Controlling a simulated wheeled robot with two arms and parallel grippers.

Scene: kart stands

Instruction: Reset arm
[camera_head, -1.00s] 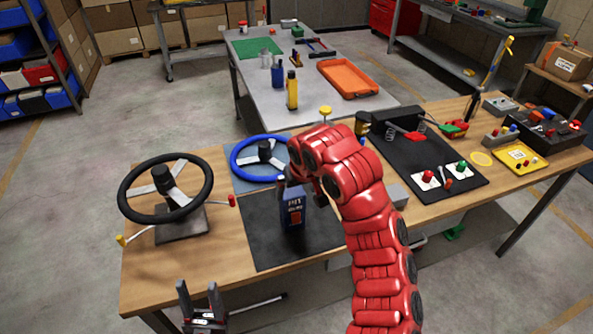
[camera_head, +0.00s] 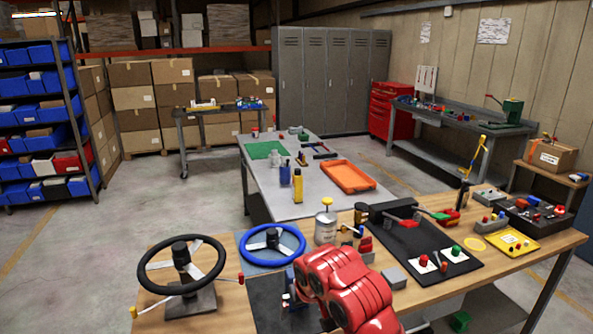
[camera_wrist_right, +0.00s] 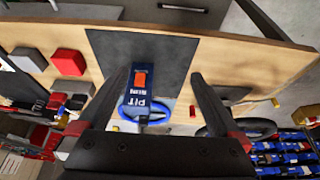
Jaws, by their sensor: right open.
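My right arm (camera_head: 345,285) comes in at the bottom middle of the head view, red and bent, and hides most of its own gripper. In the right wrist view my right gripper (camera_wrist_right: 158,75) is open, its two dark fingers spread wide. A blue container with white lettering and an orange patch (camera_wrist_right: 136,100) shows between the fingers, on or over the dark mat (camera_wrist_right: 165,52). I cannot tell how far it is from the fingers; they do not close on it. My left gripper is not in view.
A black steering wheel (camera_head: 150,273) on a stand and a blue steering wheel (camera_head: 247,246) are on the wooden bench. A tin (camera_head: 325,229), a black board (camera_head: 410,262) and small parts lie to the right. Behind is a grey table (camera_head: 308,207) with an orange tray (camera_head: 348,189).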

